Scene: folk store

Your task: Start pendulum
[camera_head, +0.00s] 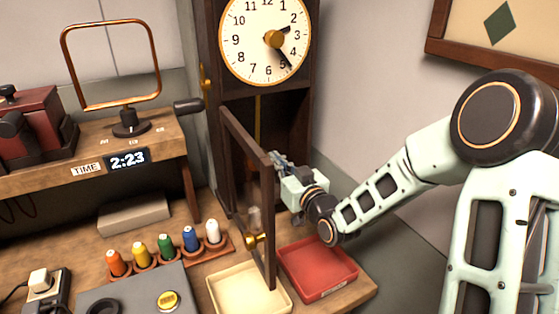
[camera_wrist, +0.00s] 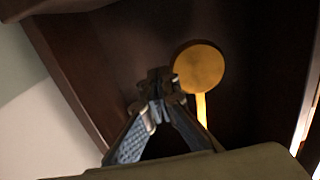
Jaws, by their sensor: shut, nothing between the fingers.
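The tall dark clock (camera_head: 312,100) stands at the back with its lower glass door (camera_head: 271,220) swung open towards me. In the head view the thin gold pendulum rod (camera_head: 258,118) hangs inside the case, and its disc is hidden. In the wrist view the round gold pendulum disc (camera_wrist: 199,66) shows against the dark case interior. My gripper (camera_head: 280,160) reaches into the case to the right of the open door. In the wrist view my gripper (camera_wrist: 160,80) is shut and empty, its tips beside the disc's left edge. I cannot tell whether they touch it.
A red tray (camera_head: 318,288) lies below my wrist, and a cream tray (camera_head: 225,299) left of the door. Several coloured spools stand in a wooden rack (camera_head: 222,243) on the bench. A shelf (camera_head: 165,150) with a digital time display (camera_head: 127,159) is at left.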

